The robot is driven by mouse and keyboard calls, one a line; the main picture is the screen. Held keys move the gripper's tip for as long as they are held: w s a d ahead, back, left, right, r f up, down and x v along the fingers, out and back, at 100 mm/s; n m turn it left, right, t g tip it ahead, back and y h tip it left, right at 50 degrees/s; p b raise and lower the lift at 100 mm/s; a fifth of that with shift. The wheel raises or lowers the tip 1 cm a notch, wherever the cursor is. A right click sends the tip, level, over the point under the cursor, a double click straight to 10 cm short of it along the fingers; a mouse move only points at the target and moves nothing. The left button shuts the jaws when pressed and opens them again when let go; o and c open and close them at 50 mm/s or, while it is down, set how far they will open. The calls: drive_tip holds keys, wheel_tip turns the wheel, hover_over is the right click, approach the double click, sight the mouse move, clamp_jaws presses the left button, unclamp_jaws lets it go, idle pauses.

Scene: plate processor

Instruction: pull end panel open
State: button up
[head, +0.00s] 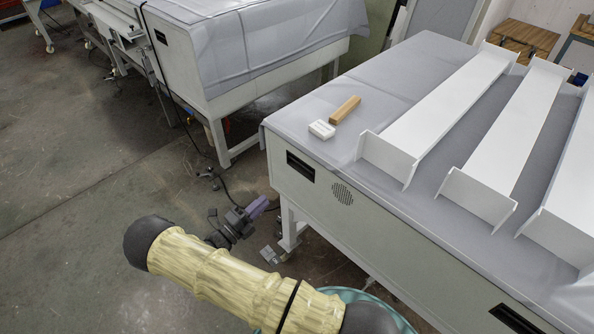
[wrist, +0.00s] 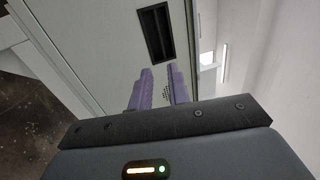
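The grey-white panel (head: 395,228) forms the near side of the large machine at right, with a black recessed handle (head: 301,166) near its upper left corner and a round grille (head: 342,194). It appears closed. In the wrist view the panel (wrist: 110,45) carries the black handle slot (wrist: 158,32), beyond my fingertips. My gripper (wrist: 160,70) shows two purple fingers set apart with nothing between them. In the head view my gripper (head: 258,206) is beside the machine's left corner, lower than the handle, apparently not touching it.
White trough-like plates (head: 445,100) lie on the machine's grey cover, with a white-headed brush (head: 322,130) near its left edge. A second covered machine (head: 215,60) stands behind at left. Machine legs and cables are near the floor; open floor (head: 80,200) lies left.

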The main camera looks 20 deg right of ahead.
sight(297, 171)
drive_tip(key=p+x, duration=0.2)
drive_tip(key=x, duration=1.4)
clamp_jaws()
